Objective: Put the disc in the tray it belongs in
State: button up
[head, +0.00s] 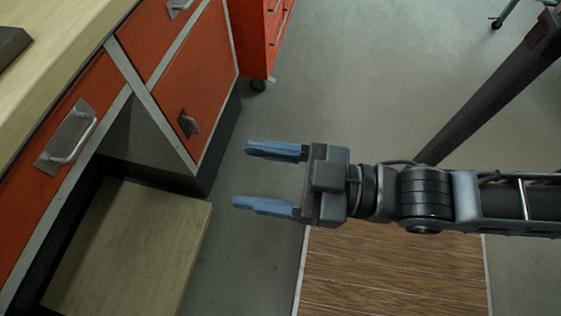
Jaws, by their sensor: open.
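My gripper (250,177) is open and empty, with its two blue fingers apart and pointing left. It hangs over the grey floor, to the right of the red cabinet. No disc and no tray can be made out in the head view.
A red workbench cabinet (187,90) with a light wooden top (50,55) stands at the left. A low wooden board (130,250) lies below it. A red drawer unit on casters (256,40) stands at the top. Grey floor (340,70) is clear at upper middle.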

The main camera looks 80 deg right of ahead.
jog(key=s+d+f+m+g, duration=0.1)
jog(key=s+d+f+g, duration=0.1)
jog(key=s, duration=0.4)
jog(key=shift+d+f+g+h, duration=0.2)
jog(key=shift+d+g+h, duration=0.1)
jog(key=shift+d+g, duration=0.25)
